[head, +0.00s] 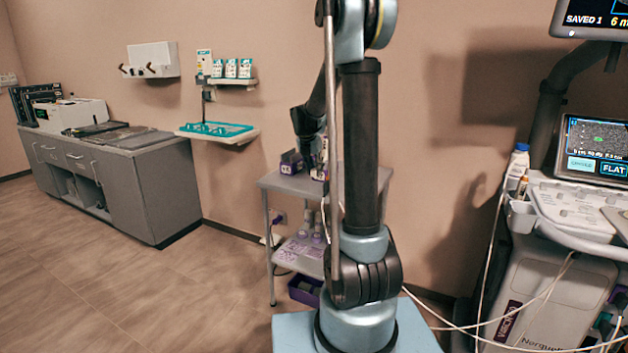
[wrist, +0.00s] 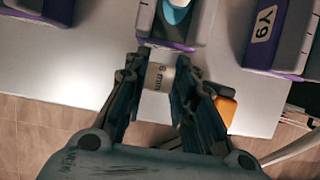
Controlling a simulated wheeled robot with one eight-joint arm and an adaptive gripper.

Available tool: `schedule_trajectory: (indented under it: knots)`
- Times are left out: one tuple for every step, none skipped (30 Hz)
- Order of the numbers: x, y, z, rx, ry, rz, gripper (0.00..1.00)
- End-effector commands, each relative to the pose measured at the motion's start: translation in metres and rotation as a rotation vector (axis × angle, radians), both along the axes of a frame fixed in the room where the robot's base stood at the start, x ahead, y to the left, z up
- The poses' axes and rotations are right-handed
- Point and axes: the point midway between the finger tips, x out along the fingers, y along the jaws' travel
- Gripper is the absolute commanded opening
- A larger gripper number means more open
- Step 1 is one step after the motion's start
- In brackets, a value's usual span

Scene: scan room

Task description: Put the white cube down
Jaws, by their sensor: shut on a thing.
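The white cube (wrist: 159,77), a small pale block with dark print on it, is between my fingertips in the wrist view. My gripper (wrist: 158,78) is shut on it, with one dark finger on each side. Below it in that view is the light top of a grey trolley (wrist: 70,73); I cannot tell whether the cube touches it. In the head view my gripper is over the trolley (head: 277,182), partly hidden by my arm, and the cube cannot be made out.
A purple-and-grey unit (wrist: 190,25) stands close beyond the cube, and another marked Y9 (wrist: 268,30) is to its right. An orange item (wrist: 226,110) is beside the right finger. Bare trolley top shows at left. An ultrasound machine (head: 560,225) stands at right.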

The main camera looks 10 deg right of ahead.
Motion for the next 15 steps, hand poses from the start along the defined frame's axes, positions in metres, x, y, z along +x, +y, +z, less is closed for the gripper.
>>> schedule_trajectory:
  knots:
    - [0.000, 0.000, -0.004, 0.000, 0.000, 0.000, 0.08]
    - [0.000, 0.001, -0.008, 0.000, 0.000, 0.001, 0.08]
    - [0.000, 0.001, -0.013, 0.000, 0.000, 0.001, 0.08]
    - [0.000, 0.001, -0.017, 0.000, 0.000, 0.001, 0.08]
    - [0.001, 0.001, -0.021, 0.000, 0.000, 0.001, 0.08]
    - [0.000, 0.002, -0.027, 0.000, 0.000, 0.002, 0.08]
    - [0.000, 0.002, -0.030, 0.000, 0.000, 0.002, 0.08]
    - [0.000, 0.002, -0.033, 0.000, 0.000, 0.002, 0.08]
    - [0.000, 0.002, -0.036, 0.000, 0.000, 0.002, 0.08]
    - [0.000, 0.002, -0.038, 0.000, 0.000, 0.003, 0.08]
    - [0.000, 0.003, -0.040, 0.000, 0.000, 0.003, 0.08]
    - [0.000, 0.003, -0.041, 0.000, 0.000, 0.003, 0.08]
    - [0.000, 0.003, -0.041, 0.000, 0.000, 0.003, 0.08]
    - [0.000, 0.003, -0.041, 0.000, 0.000, 0.003, 0.08]
    - [0.000, 0.003, -0.041, 0.000, 0.000, 0.003, 0.08]
